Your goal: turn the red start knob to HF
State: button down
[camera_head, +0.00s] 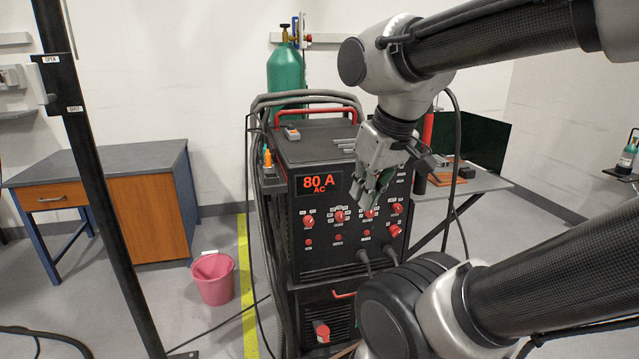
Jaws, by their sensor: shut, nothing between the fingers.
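The black welding machine (325,262) faces me with a red "80 A AC" display. My gripper (367,198) is shut and empty, pointing down in front of the panel's right half. It hides part of the panel; contact cannot be told.
A green gas cylinder (286,68) stands behind the machine. Cables hang at its left side and plug in below the knobs. A grey side table (480,181) stands at the right, a pink bucket (213,278) and wooden desk (150,213) at the left. A dark post (90,170) rises in front.

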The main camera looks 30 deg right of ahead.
aim_at(397, 208)
jog(key=i, duration=0.1)
jog(key=z, duration=0.25)
jog(key=k+z, duration=0.1)
jog(key=z, duration=0.9)
